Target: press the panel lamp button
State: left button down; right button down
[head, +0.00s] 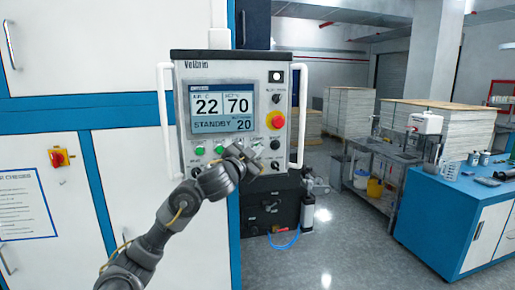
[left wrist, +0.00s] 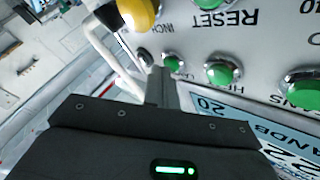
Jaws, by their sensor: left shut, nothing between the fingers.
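The control panel (head: 183,110) is a light grey box with a screen. In the left wrist view it shows upside down. A row of green buttons runs under the screen. The small green button (left wrist: 174,62), whose label starts with "L", looks like the lamp button; my arm hides it in the head view. My left gripper (head: 243,153) is shut and empty in front of this row. In the left wrist view its fingertips (left wrist: 160,74) are just beside and partly over that button. I cannot tell whether they touch it.
A green button (left wrist: 222,73) labelled "HE…" and a yellow button (left wrist: 138,12) are close by. A red emergency stop (head: 276,120) sits higher on the panel. White handles (head: 300,115) flank the panel. A blue workbench (head: 470,205) stands at right, with open floor between.

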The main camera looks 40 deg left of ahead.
pick_arm(q)
jog(key=shift+w+a, duration=0.1)
jog(key=shift+a, duration=0.05)
dwell(0.5)
jog(key=shift+s+d, duration=0.5)
jog(key=shift+d, duration=0.15)
jog(key=shift+d, duration=0.15)
jog(key=s+d, duration=0.1)
jog(key=d, duration=0.1)
jog(key=s+d+p, duration=0.1)
jog(key=d, duration=0.1)
jog(key=shift+s, duration=0.4)
jog(key=shift+a, duration=0.1)
dwell(0.4)
